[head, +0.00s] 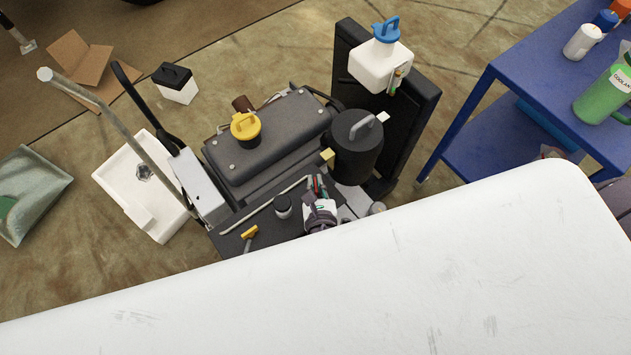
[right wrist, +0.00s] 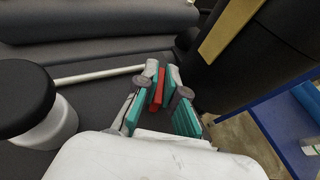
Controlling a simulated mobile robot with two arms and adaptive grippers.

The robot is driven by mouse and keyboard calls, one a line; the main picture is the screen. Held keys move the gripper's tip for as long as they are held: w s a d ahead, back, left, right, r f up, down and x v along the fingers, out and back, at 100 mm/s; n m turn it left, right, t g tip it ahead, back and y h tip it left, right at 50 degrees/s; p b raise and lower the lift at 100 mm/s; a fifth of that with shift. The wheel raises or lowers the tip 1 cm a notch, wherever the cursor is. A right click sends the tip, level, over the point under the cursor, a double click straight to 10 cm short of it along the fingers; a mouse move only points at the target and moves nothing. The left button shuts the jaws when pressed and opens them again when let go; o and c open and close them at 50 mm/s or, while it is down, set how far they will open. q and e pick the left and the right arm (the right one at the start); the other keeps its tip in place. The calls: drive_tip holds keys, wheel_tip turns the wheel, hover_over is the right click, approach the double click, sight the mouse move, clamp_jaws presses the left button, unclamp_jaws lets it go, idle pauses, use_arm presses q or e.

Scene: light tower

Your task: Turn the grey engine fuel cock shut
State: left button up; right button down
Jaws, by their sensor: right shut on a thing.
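The grey engine (head: 270,140) stands in the middle of the head view, with a yellow cap on top. My right gripper (head: 317,188) is at its near side, close to the black cylinder. In the right wrist view the gripper (right wrist: 170,98) has its teal-padded fingers closed on a narrow red lever (right wrist: 158,90), which looks like the fuel cock's handle. The fingers hide most of it and the cock's grey body cannot be made out. I cannot tell the lever's angle. My left gripper is not in view.
A large white scuffed panel (head: 380,275) covers the lower head view and hides my arm. A black canister (head: 356,150) and a white-and-black cap (head: 283,207) stand close to the gripper. A blue table (head: 535,60) is at right. A white basin (head: 130,175) lies left.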

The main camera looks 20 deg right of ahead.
drive_tip(key=shift+m+g+h, duration=0.6)
drive_tip(key=shift+m+h, duration=0.6)
drive_tip(key=shift+h, duration=0.4)
drive_tip(key=c, duration=1.3)
unclamp_jaws()
drive_tip(key=v, duration=1.2)
